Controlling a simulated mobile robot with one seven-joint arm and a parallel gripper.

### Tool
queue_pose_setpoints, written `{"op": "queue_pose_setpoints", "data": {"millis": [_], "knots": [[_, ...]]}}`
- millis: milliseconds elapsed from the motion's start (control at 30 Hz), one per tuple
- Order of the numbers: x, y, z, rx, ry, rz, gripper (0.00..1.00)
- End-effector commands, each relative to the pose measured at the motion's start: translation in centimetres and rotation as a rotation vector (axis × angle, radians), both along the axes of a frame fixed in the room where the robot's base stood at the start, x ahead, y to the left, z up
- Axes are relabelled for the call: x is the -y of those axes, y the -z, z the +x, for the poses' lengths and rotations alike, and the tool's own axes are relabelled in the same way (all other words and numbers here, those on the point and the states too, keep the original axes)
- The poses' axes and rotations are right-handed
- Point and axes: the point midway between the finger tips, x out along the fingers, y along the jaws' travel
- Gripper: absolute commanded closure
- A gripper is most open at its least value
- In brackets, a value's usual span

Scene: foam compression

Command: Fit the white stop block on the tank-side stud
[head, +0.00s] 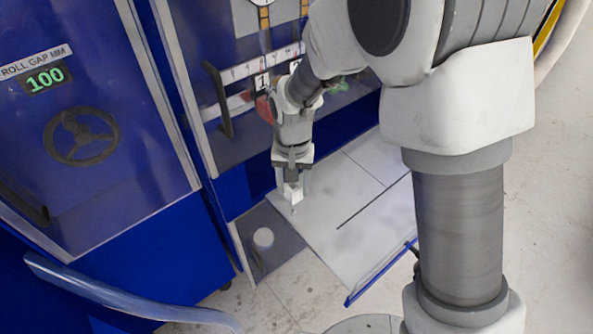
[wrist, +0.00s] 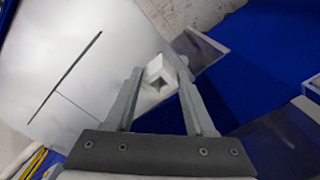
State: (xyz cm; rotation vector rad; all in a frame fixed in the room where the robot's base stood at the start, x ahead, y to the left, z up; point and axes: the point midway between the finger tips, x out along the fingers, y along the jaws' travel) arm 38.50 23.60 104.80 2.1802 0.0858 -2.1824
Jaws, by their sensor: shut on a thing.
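The white stop block (wrist: 160,70) is between the two fingers of my gripper (wrist: 158,85) in the wrist view, near their tips. It is a small white block with a dark square opening on the face toward the camera. In the head view my gripper (head: 293,186) points down near the left edge of a pale flat panel (head: 345,198). The block (head: 293,196) shows small and partly hidden there. The block looks held above the panel, but the gap is hard to judge. I cannot make out the tank-side stud in either view.
A blue cabinet with a dark handle (head: 218,100) stands behind. A display reading 100 (head: 46,79) and a handwheel (head: 81,137) are at left. Bare floor lies in front.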

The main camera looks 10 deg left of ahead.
Motion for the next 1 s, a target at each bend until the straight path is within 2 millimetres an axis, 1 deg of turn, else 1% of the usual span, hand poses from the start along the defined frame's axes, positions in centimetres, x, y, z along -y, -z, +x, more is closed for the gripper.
{"op": "queue_pose_setpoints", "data": {"millis": [133, 267, 633, 733, 1000], "knots": [[0.0, 0.1, 0.0, 0.000, 0.000, 0.000, 1.00], [0.0, 0.7, 0.0, 0.000, 0.000, 0.000, 1.00], [0.0, 3.8, 0.0, -0.001, 0.000, 0.000, 1.00], [0.0, 4.1, 0.0, -0.001, 0.000, 0.000, 1.00], [0.0, 4.0, 0.0, 0.000, 0.000, 0.000, 1.00]]}}
